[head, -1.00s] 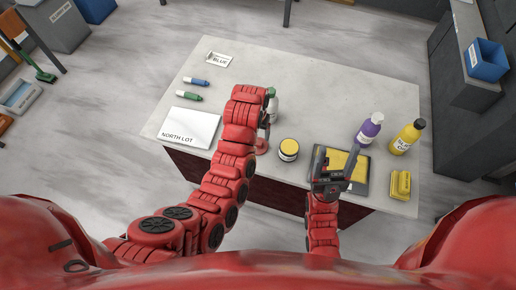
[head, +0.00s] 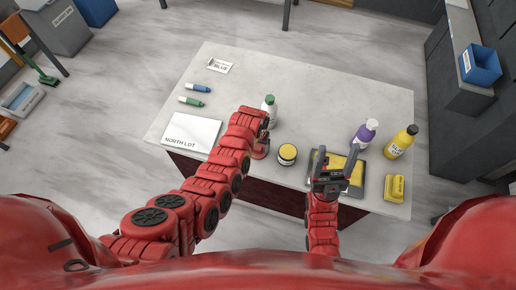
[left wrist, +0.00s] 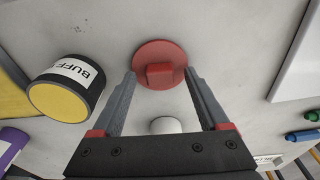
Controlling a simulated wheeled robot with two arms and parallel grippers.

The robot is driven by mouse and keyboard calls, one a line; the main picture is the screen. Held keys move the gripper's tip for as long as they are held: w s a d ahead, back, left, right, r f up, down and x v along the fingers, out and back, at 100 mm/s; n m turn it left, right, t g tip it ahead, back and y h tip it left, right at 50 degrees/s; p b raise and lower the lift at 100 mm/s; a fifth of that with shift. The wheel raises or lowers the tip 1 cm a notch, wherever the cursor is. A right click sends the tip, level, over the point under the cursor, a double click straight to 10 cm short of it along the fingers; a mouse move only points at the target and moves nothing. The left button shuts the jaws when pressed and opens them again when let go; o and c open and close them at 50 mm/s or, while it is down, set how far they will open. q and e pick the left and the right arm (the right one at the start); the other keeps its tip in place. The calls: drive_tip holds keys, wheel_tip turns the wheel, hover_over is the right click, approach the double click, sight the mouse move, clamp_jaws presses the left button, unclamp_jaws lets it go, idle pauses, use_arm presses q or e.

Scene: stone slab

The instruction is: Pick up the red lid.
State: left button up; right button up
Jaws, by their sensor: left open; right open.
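The red lid (left wrist: 143,51) is a flat round disc with a block-shaped knob. It lies on the stone slab, in the upper middle of the left wrist view. My left gripper (left wrist: 160,74) is open, with its fingertips on either side of the knob and nothing gripped. The height of the fingertips above the lid is hard to tell. In the head view the lid (head: 260,153) is partly hidden under my left gripper (head: 263,139). My right gripper (head: 336,162) is open above a dark-framed yellow pad (head: 328,158), to the right.
Purple (head: 365,133) and yellow (head: 401,142) bottles and a yellow block (head: 394,188) stand right. A white NORTH LOT board (head: 191,133) lies left.

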use_arm(q)
drive_tip(key=shift+s+f, duration=0.1)
drive_tip(key=shift+f, duration=0.05)
clamp_jaws()
idle(0.4)
